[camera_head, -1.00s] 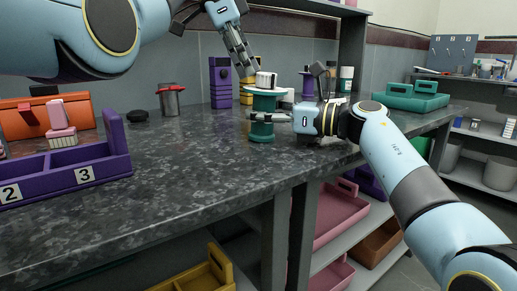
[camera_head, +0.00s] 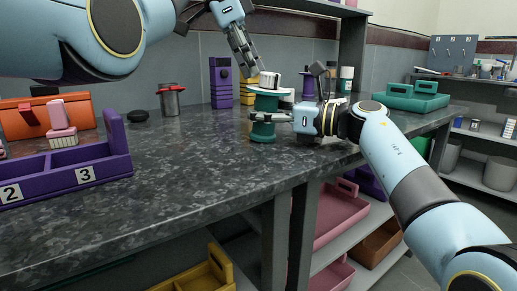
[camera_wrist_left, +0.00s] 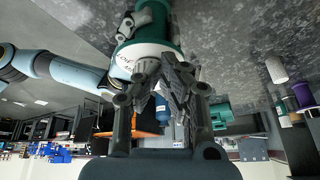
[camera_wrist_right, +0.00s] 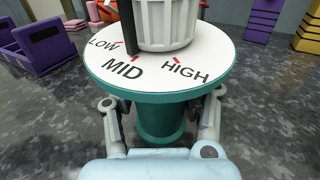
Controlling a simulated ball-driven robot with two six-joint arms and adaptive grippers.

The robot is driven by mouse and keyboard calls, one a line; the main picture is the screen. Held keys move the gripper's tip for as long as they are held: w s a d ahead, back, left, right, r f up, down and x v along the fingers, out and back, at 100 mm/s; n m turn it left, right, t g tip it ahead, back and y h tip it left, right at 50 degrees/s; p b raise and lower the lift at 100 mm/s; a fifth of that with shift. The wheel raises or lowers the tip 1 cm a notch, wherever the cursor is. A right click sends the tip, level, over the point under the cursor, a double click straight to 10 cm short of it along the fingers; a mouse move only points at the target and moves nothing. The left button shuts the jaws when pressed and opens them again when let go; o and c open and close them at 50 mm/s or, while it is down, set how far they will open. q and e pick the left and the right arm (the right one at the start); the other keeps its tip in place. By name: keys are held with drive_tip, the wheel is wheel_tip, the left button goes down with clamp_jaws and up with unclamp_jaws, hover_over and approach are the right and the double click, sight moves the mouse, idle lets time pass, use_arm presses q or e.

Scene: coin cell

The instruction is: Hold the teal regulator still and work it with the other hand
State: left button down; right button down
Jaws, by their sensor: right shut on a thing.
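The teal regulator (camera_head: 263,131) is on the grey speckled worktop. On top it has a white dial face (camera_wrist_right: 105,68) marked LOW, MID and HIGH, and a pale ribbed knob (camera_wrist_right: 167,25). My right gripper (camera_wrist_right: 160,112) is shut around the teal body below the dial. My left gripper (camera_head: 257,72) points down at the knob's left side; in the left wrist view its dark finger pads (camera_wrist_left: 165,85) have a gap between them, close to the knob (camera_wrist_left: 147,66). A dark upright bar stands beside the knob near the MID mark; I cannot tell if it is a pointer or my finger.
A purple numbered tray (camera_head: 65,180) is at the worktop's left. A grey canister (camera_head: 171,99) and a purple block (camera_head: 221,82) stand at the back. A teal tray (camera_head: 417,97) lies at the right. The front middle is clear.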

use_arm(q)
drive_tip(key=shift+f, duration=0.15)
use_arm(e)
drive_tip(key=shift+f, duration=0.2)
use_arm(q)
drive_tip(key=shift+w+a, duration=0.1)
drive_tip(key=shift+a, duration=0.25)
use_arm(e)
drive_tip(key=shift+d, duration=0.15)
use_arm(q)
wheel_tip(320, 180, up, 6)
drive_tip(key=shift+d, duration=0.25)
drive_tip(key=shift+f, duration=2.95)
use_arm(e)
drive_tip(key=shift+r, duration=0.15)
use_arm(q)
drive_tip(key=shift+s+d+f, duration=0.1)
drive_tip(key=shift+s+d, duration=0.25)
drive_tip(key=shift+d, duration=0.3)
